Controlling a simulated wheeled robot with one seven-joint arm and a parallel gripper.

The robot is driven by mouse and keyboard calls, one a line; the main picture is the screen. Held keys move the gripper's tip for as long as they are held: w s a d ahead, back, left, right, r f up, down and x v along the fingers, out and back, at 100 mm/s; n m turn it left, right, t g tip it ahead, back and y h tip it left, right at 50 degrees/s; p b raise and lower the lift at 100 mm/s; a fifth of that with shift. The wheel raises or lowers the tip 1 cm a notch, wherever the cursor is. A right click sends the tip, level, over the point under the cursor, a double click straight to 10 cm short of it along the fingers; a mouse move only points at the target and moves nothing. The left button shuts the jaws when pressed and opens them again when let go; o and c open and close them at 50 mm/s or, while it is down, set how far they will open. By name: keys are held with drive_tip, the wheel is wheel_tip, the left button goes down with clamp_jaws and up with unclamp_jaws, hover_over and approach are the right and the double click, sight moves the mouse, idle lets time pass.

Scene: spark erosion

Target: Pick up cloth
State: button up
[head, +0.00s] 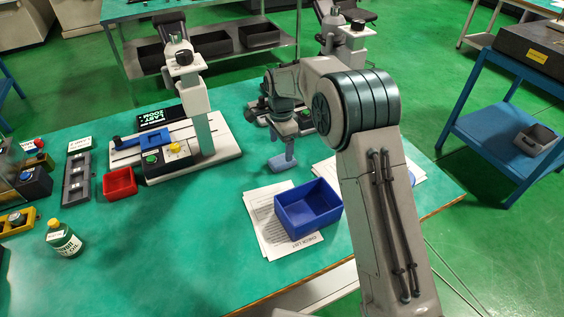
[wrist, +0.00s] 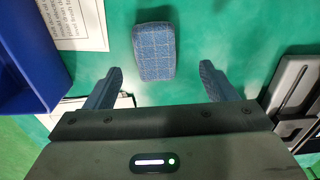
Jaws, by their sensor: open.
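The cloth (wrist: 154,52) is a small folded blue-grey pad with a light grid pattern. It lies flat on the green table and shows in the upper middle of the wrist view. In the head view the cloth (head: 281,164) is just below my gripper (head: 288,148), partly hidden by it. In the wrist view my gripper (wrist: 161,74) is open, its two fingers wide apart. The cloth's near end is between the fingertips, with clear gaps on both sides. Nothing is held. The height of the fingers above the table is hard to tell.
A blue bin (head: 308,212) on printed sheets (head: 258,222) stands close by; the bin also shows in the wrist view (wrist: 28,60). A red bin (head: 119,183) and a green bottle (head: 62,238) are further left.

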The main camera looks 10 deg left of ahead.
sight(282, 159)
drive_tip(key=f, duration=0.5)
drive_tip(key=shift+s+d, duration=0.2)
drive_tip(key=shift+s, duration=0.05)
drive_tip(key=shift+r, duration=0.1)
drive_tip(key=c, duration=1.1)
drive_tip(key=shift+o, duration=0.2)
drive_tip(key=shift+r, duration=0.15)
